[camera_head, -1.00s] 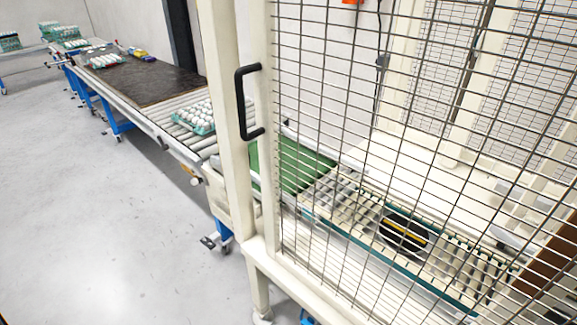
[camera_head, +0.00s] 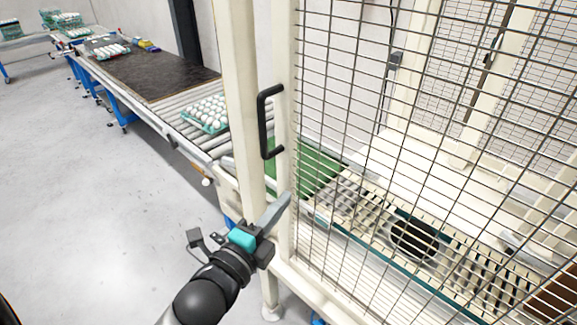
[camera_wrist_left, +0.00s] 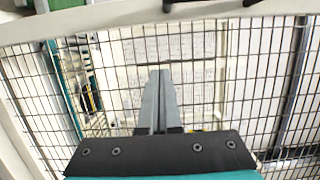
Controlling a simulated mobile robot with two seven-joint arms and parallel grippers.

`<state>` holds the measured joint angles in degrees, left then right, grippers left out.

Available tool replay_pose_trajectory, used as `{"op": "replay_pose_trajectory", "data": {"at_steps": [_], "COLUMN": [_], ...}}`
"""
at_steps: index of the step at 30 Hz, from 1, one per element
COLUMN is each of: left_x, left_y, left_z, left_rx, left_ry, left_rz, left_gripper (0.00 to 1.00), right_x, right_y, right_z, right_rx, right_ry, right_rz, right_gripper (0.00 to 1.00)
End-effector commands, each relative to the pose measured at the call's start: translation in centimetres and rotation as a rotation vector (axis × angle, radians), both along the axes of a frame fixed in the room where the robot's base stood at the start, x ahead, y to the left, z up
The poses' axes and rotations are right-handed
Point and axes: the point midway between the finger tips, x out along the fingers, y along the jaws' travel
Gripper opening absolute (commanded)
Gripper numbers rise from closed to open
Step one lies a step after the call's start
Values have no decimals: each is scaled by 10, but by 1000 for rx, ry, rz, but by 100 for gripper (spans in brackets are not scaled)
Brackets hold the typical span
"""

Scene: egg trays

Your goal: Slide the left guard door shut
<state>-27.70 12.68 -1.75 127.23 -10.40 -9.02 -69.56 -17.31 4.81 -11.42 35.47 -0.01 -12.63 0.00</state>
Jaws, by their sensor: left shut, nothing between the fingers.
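The left guard door (camera_head: 286,60) is a cream frame with wire mesh, and its black handle (camera_head: 264,122) stands on the frame's left upright. The door's edge upright is beside the cream fixed post (camera_head: 240,90). My left gripper (camera_head: 284,202) is shut and empty, below the handle and in front of the frame, apart from the handle. In the left wrist view my shut fingers (camera_wrist_left: 158,75) point toward the mesh, with part of the black handle (camera_wrist_left: 210,4) at the top edge. My right gripper is not in view.
Behind the mesh is a slatted conveyor (camera_head: 350,235) with a dark round part. A roller conveyor (camera_head: 185,110) with an egg tray (camera_head: 206,114) runs to the back left. Open grey floor (camera_head: 80,220) lies at left.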

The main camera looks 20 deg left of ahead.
Motion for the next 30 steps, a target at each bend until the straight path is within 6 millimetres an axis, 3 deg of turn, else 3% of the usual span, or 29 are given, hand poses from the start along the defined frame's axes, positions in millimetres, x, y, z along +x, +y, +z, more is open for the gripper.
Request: {"op": "replay_pose_trajectory", "data": {"at_steps": [19, 24, 30], "left_x": [91, 97, 101], "left_y": [-10, 16, 27], "left_z": [1, 0, 0], "left_rx": [-4, 1, -3], "left_ry": [0, 3, 1], "left_rz": [0, 0, -1], "left_gripper": [0, 0, 0], "right_x": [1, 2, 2], "right_y": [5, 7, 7], "right_z": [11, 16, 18], "right_rx": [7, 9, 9], "right_ry": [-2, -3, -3], "right_rz": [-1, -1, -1], "right_gripper": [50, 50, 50]}}
